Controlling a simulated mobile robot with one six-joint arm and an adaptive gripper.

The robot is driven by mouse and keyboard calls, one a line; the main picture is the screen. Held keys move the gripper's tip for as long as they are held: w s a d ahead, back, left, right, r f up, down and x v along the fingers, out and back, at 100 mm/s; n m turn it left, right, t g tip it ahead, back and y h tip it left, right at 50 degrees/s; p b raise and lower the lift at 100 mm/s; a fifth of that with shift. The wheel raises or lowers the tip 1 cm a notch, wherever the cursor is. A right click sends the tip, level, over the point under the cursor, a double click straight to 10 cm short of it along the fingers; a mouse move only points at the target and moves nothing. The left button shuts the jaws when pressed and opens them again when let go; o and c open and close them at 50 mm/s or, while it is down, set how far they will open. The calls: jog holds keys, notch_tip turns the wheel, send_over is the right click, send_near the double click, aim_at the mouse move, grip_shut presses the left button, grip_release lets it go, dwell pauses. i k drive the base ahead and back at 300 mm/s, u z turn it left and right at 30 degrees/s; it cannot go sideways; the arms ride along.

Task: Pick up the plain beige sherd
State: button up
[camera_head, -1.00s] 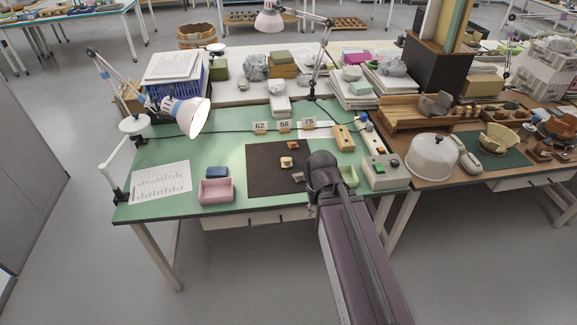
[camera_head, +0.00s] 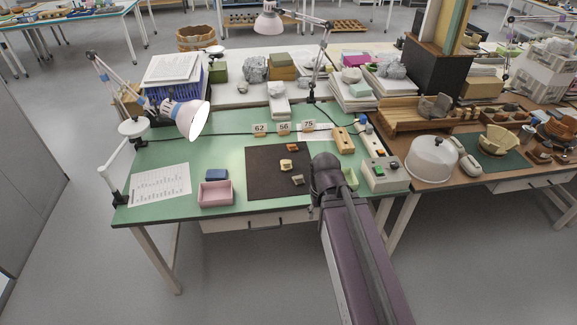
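The plain beige sherd (camera_head: 287,164) lies on the dark mat (camera_head: 262,188) on the green bench, seen in the head view. An orange-brown sherd (camera_head: 293,148) lies just behind it, and a grey-brown sherd (camera_head: 298,180) lies in front and to the right. All three are small, apart from one another, and not covered. My arm rises from the bottom of the picture to the right of the mat. My gripper cannot be made out; the arm hides it. Nothing is seen touching the beige sherd.
A pink tray (camera_head: 216,201) and a blue block (camera_head: 217,174) stand left of the mat. A green tray (camera_head: 351,178) is partly hidden behind my arm. Number cards, a lamp (camera_head: 190,117), a wooden block (camera_head: 343,140) and a switch box (camera_head: 381,176) surround the bench.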

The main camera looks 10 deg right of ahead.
aim_at(286, 165)
jog(key=z, duration=1.1)
jog(key=k, duration=0.7)
jog(key=u, duration=0.6)
jog(key=i, duration=0.95)
